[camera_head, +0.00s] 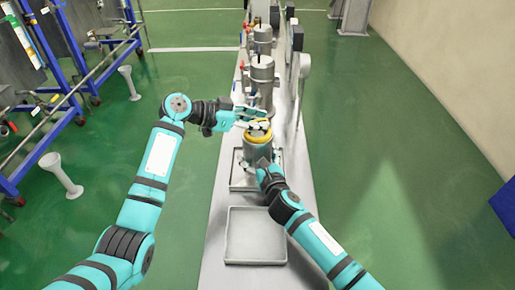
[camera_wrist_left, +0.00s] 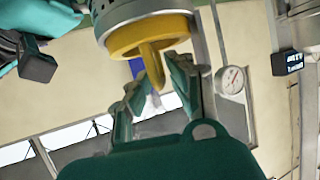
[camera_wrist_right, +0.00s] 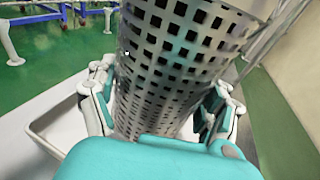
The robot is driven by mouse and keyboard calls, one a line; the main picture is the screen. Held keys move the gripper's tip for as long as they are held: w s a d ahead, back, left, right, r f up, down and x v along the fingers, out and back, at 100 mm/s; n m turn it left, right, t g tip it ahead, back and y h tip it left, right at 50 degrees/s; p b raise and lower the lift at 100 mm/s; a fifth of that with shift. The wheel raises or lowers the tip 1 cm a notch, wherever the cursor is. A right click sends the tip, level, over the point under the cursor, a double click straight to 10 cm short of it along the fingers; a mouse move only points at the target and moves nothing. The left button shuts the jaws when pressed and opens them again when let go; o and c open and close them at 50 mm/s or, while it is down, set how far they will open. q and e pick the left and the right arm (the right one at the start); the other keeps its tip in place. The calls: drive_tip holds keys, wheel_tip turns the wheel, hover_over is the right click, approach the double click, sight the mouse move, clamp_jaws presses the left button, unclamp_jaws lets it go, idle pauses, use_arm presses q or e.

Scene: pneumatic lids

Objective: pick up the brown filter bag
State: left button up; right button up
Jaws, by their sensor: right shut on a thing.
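A yellow-brown ring with a loop handle, apparently the top of the brown filter bag (camera_head: 257,135), sits at the top of a perforated metal basket (camera_wrist_right: 180,55). The rest of the bag is hidden. In the left wrist view the ring (camera_wrist_left: 150,34) is close, its loop between the fingertips of my left gripper (camera_wrist_left: 157,74). That gripper (camera_head: 256,117) is open, with gaps visible beside the loop. My right gripper (camera_head: 263,166) is shut on the basket, which stands between its fingers (camera_wrist_right: 163,88) in the right wrist view.
An empty grey tray (camera_head: 228,238) lies on the narrow bench, nearer me. Another tray (camera_head: 236,182) is under the basket. Metal canisters (camera_head: 262,72) stand farther along the bench. Blue racks are at left; a wall is at right.

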use_arm(q)
clamp_jaws()
use_arm(e)
drive_tip(key=shift+f, duration=0.3)
use_arm(q)
drive_tip(key=shift+r, duration=5.1)
use_arm(e)
drive_tip(key=o, duration=0.6)
use_arm(q)
drive_tip(key=shift+w+f, duration=0.1)
use_arm(e)
drive_tip(key=o, duration=0.3)
drive_tip(key=shift+o, duration=0.2)
drive_tip(key=shift+r, duration=0.15)
